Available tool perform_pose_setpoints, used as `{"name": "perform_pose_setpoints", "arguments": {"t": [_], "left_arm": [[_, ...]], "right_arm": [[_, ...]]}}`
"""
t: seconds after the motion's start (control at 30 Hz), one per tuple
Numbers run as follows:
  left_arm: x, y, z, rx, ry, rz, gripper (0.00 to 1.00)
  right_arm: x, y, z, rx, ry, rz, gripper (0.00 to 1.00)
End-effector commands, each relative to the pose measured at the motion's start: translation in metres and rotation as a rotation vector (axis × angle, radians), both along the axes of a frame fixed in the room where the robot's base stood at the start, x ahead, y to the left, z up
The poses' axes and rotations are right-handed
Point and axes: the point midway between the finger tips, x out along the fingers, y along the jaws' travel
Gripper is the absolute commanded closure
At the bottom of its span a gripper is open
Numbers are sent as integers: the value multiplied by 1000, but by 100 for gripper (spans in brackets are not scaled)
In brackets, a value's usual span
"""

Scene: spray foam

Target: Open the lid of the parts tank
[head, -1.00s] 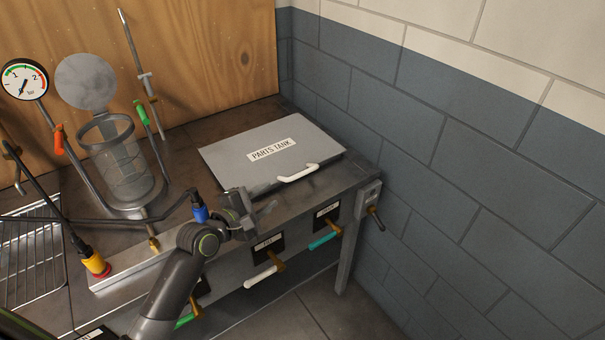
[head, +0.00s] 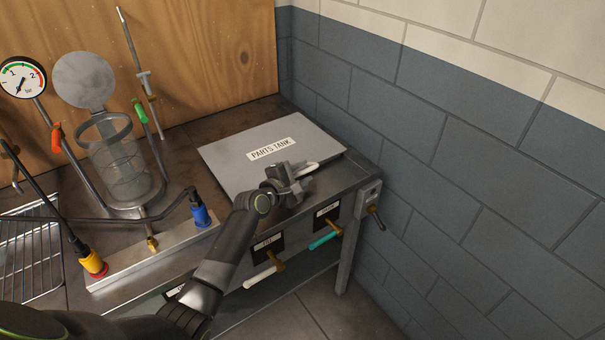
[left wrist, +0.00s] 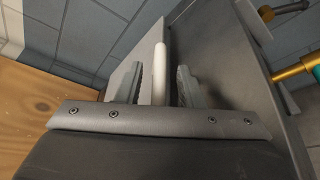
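The parts tank's flat grey lid (head: 232,160) lies closed at the bench's right end, with a "PARTS TANK" label (head: 271,149). Its white bar handle (head: 308,169) is near the front edge and partly hidden by my left gripper (head: 299,179). In the left wrist view the handle (left wrist: 159,62) stands between the two grey fingers of my left gripper (left wrist: 160,86). The fingers are apart, with a gap on each side of the handle. My right gripper is not in view.
A glass vessel with a wire basket (head: 120,172) and a pressure gauge (head: 22,78) stand to the left. Below the bench's front edge are valve levers with white (head: 260,278) and teal (head: 323,241) grips. A block wall (head: 440,150) closes the right side.

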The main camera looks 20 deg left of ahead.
Motion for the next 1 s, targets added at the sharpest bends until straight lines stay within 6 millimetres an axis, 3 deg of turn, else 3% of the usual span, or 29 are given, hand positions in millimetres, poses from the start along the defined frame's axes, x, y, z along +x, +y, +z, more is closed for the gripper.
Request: {"name": "perform_pose_setpoints", "arguments": {"t": [0.37, 0.63, 1.0], "left_arm": [[4, -1, 0, -1, -1, 0, 67], [3, -1, 0, 0, -1, 1, 100], [4, -1, 3, -4, 3, 0, 100]], "right_arm": [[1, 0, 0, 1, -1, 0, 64], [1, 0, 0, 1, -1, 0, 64], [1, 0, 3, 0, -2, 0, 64]]}}
